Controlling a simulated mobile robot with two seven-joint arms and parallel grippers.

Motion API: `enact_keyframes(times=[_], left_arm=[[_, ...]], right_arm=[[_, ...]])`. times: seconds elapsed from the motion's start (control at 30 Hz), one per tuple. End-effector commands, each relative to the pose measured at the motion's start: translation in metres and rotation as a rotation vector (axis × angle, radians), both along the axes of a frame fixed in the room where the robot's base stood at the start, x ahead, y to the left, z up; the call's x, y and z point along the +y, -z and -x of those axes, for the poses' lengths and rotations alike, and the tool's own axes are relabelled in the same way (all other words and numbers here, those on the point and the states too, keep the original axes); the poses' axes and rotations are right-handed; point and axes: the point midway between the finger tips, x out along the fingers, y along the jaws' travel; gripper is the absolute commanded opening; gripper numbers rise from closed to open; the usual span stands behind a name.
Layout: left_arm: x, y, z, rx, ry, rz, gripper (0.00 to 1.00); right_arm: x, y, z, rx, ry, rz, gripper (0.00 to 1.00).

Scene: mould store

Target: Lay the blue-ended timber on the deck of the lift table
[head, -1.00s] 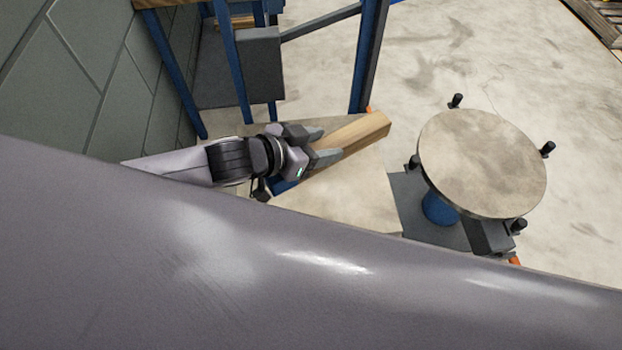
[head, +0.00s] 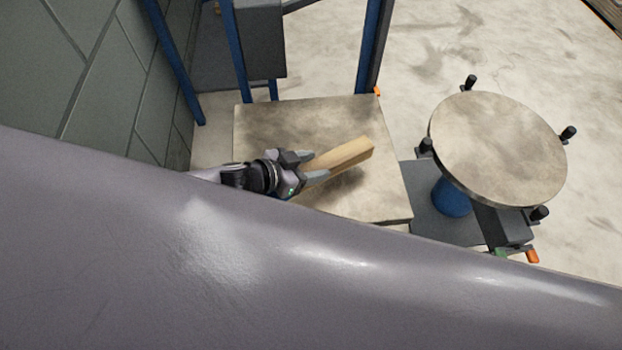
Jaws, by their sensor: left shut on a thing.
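The timber (head: 345,156) is a pale wooden bar. It lies slantwise over a square, stained beige deck (head: 265,120), which I take as the lift table's deck. My left gripper (head: 308,168) is shut on the timber near its lower-left part. The bare wood end points up and right. The blue end is hidden behind the gripper and my arm. A dark shadow falls on the deck beside the timber; I cannot tell whether the two touch. My right gripper is out of view.
A round-topped stand (head: 497,147) with black knobs and a blue column is just right of the deck. A blue-legged rack (head: 368,50) with a dark grey box (head: 260,40) stands behind it. A panelled wall is at left. Open concrete floor lies at the back right.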

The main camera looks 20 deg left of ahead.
Motion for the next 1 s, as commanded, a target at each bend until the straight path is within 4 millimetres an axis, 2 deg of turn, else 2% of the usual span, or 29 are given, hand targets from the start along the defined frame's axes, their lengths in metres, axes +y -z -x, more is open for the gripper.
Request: enact_keyframes(times=[0.13, 0.27, 0.37, 0.5, 0.73, 0.77, 0.8, 0.83, 1.0], left_arm=[[-0.001, 0.009, -0.001, -0.004, 0.001, 0.003, 0.09], [-0.001, 0.031, -0.001, -0.002, 0.000, 0.002, 0.09], [-0.001, 0.044, 0.000, -0.001, 0.000, 0.003, 0.09], [-0.001, 0.043, -0.001, -0.004, 0.001, 0.003, 0.09], [-0.001, 0.046, -0.001, -0.003, 0.001, 0.002, 0.09], [0.000, 0.047, 0.000, -0.001, 0.000, 0.000, 0.59], [0.000, 0.046, 0.000, -0.001, 0.001, 0.000, 0.72], [0.000, 0.046, 0.000, -0.001, 0.001, 0.000, 0.78], [0.000, 0.046, 0.000, -0.001, 0.000, 0.000, 0.78]], right_arm=[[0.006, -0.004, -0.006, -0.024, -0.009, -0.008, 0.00], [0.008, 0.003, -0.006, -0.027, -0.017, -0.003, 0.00], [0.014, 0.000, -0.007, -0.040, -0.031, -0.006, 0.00], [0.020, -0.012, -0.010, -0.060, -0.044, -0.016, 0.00], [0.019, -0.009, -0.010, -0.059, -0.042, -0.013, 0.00], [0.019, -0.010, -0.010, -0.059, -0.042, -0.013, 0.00], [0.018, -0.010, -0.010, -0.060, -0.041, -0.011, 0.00], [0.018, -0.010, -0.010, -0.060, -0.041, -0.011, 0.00], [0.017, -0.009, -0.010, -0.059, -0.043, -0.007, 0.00]])
